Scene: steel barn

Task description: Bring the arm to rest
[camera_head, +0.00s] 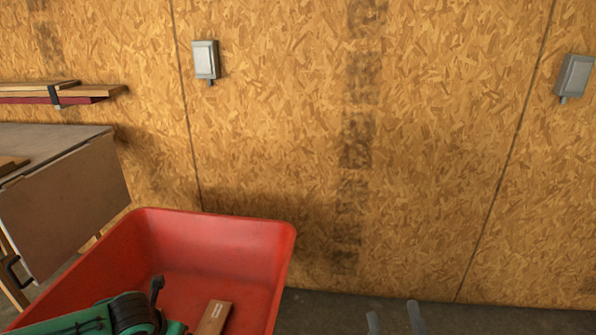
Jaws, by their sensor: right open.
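My right gripper (394,319) shows at the bottom edge, right of centre. Only its two grey fingertips are in view; they stand apart with nothing between them. The rest of that gripper and its arm are below the picture. The fingertips appear in front of the dark floor, to the right of a red tub (215,232) and apart from it in the picture. My left gripper is not in view.
The red tub holds a green and black tool (130,314) and a small brown block (213,318). A workbench (65,205) stands at left under a shelf with boards (60,93). Grey boxes (206,59) hang on the chipboard wall. Dark floor (500,319) at lower right looks clear.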

